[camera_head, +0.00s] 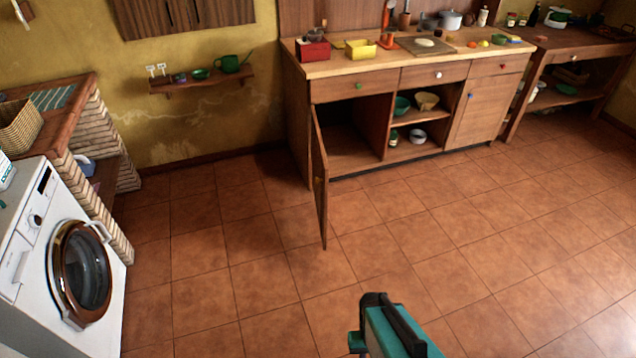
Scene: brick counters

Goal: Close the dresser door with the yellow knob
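The wooden dresser (400,150) stands against the back wall. Its left door (320,185) hangs wide open, swung out into the room and seen nearly edge-on. The compartment behind it is dark and looks empty. A knob on this open door cannot be made out clearly. The closed right door (485,110) has a blue knob (470,95). My gripper (372,322), teal and black, is at the bottom of the view, apart from the open door and nearer to me. Its fingertips are not clear enough to tell whether it is open.
A washing machine (75,255) stands at the left beside a brick counter (112,185). The tiled floor (430,235) in front of the dresser is clear. Open shelves with bowls (427,101) are in the dresser's middle. A wooden table (560,60) stands at the right.

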